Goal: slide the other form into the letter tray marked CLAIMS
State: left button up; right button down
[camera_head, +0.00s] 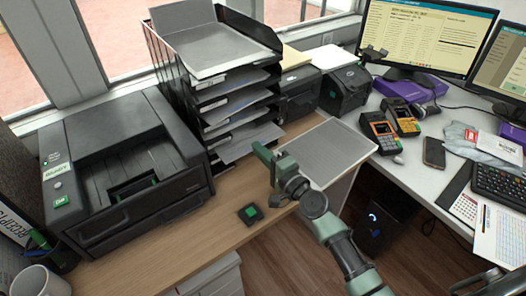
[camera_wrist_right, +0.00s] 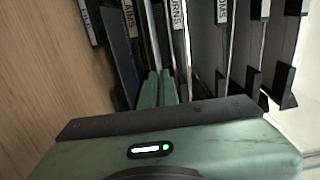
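The black letter-tray stack (camera_head: 180,62) stands on the wooden counter, with sheets in its levels. In the right wrist view, a label reading "AIMS" marks the CLAIMS tray (camera_wrist_right: 128,18), beside the one ending in "URNS". My right gripper (camera_head: 262,153) is in front of the lower levels. In the wrist view its green fingers (camera_wrist_right: 157,88) are close together. A thin pale edge, which looks like the form (camera_wrist_right: 153,35), runs from between the fingertips into the gap between those two labels. My left gripper is not clearly in view.
A black printer (camera_head: 115,160) stands left of the stack. A flat grey tray (camera_head: 335,150) without papers lies right of my gripper. A small black box with a green top (camera_head: 250,213) sits near the counter edge. Card terminals (camera_head: 380,132) stand on the white desk.

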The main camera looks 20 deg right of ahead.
jog(key=shift+w+a, duration=0.15)
jog(key=shift+w, duration=0.25)
jog(key=c, duration=2.1)
grip_release()
jog(key=shift+s, duration=0.1)
jog(key=o, duration=0.5)
jog(key=shift+o, duration=0.2)
jog(key=shift+o, duration=0.8)
jog(key=shift+f, duration=0.1)
jog(key=shift+f+b, duration=0.8)
jog(key=shift+b, duration=0.1)
